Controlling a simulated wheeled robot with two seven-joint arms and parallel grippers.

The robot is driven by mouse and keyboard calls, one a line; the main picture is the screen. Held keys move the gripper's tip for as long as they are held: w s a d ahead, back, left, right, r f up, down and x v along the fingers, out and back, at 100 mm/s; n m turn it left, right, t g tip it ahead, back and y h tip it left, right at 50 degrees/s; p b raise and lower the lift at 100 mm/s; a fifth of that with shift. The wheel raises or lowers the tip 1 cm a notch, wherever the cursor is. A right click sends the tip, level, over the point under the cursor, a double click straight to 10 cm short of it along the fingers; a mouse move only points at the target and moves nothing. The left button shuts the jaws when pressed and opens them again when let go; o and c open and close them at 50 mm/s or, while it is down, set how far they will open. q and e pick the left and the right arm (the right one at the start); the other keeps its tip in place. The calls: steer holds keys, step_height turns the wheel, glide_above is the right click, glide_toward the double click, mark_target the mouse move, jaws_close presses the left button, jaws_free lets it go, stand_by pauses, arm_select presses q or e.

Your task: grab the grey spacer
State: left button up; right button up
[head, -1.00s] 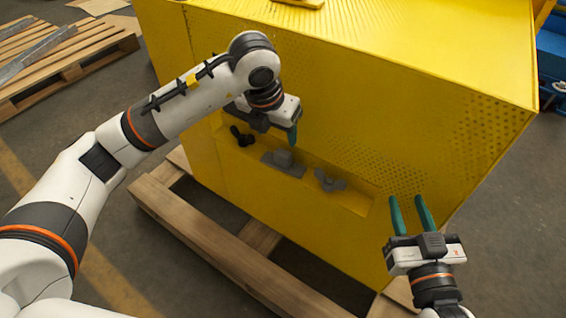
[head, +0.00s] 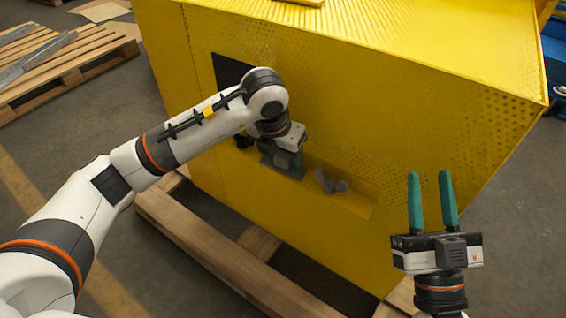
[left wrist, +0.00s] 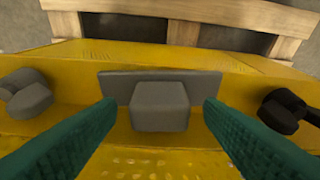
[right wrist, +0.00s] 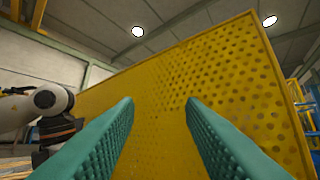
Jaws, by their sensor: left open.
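The grey spacer, which I take to be the blocky grey piece (left wrist: 160,107), sits in front of a flat grey plate (left wrist: 115,88) in the left wrist view. My left gripper (left wrist: 159,104) is open, with one teal finger on each side of the block and a gap to both. In the head view my left gripper (head: 294,158) is low over the ledge and hides the block; part of the plate (head: 283,171) shows below it.
The yellow housing (head: 380,110) has a recessed ledge holding these parts. A grey lobed part (head: 331,182) lies to the right of the plate, and a black part (left wrist: 283,110) lies on its other side. A wooden pallet (head: 215,255) is under the housing.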

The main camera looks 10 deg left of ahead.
arm_select(q)
steer(key=c, duration=1.1)
steer(key=shift+c, duration=0.2)
steer(key=shift+r, duration=0.15)
